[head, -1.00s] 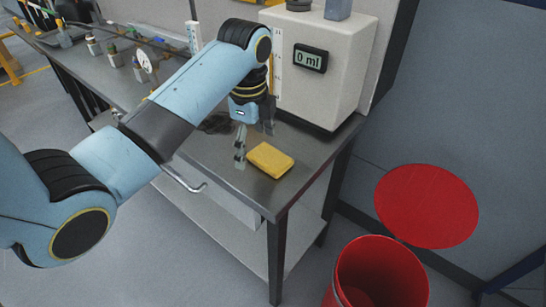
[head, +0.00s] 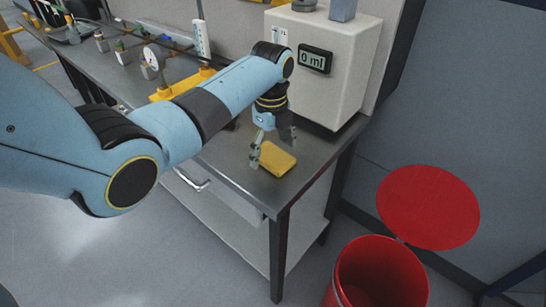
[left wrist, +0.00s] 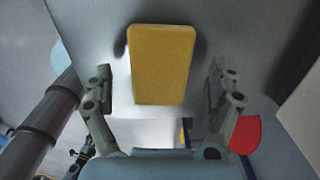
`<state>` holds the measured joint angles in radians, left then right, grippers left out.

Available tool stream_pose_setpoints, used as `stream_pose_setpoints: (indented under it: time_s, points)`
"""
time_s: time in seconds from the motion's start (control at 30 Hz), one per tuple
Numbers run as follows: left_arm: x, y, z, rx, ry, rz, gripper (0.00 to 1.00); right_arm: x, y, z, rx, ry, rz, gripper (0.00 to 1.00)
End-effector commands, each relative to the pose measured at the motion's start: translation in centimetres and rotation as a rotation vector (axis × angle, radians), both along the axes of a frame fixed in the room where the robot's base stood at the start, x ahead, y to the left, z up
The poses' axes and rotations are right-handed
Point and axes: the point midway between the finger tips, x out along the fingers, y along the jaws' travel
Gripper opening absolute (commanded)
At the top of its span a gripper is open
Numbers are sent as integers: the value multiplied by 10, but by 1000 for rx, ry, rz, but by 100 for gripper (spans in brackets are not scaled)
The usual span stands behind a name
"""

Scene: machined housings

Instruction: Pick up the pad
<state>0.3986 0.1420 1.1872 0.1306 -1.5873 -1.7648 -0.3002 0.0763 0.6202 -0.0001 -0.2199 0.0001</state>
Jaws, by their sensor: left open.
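The pad (head: 277,161) is a yellow rectangular block. It lies flat on the steel bench near its front right corner. My left gripper (head: 272,149) is over the pad in the head view, pointing down, with one finger at the pad's left side. In the left wrist view the pad (left wrist: 161,65) lies between the two spread fingers of the gripper (left wrist: 159,88), with a gap on each side. The gripper is open and holds nothing. My right gripper is not in view.
A white machine (head: 330,65) with a "0 ml" display stands behind the pad on the bench (head: 234,172). A gauge and small bottles stand farther left. A red bin (head: 380,275) with a round red lid (head: 428,207) is right of the bench.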

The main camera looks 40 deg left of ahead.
Motion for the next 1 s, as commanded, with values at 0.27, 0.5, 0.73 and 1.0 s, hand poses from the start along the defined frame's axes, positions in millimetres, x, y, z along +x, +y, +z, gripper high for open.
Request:
stream_pose_setpoints:
  time_s: [0.27, 0.5, 0.73, 1.0]
  points:
    - [0, 0, -8, 0, -1, 0, 89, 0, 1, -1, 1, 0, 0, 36]
    - [0, 0, -8, 0, -1, 1, 63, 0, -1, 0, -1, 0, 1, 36]
    - [0, 0, -8, 0, -1, 1, 36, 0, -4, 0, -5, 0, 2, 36]
    - [0, 0, -6, 0, -1, 1, 35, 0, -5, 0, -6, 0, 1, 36]
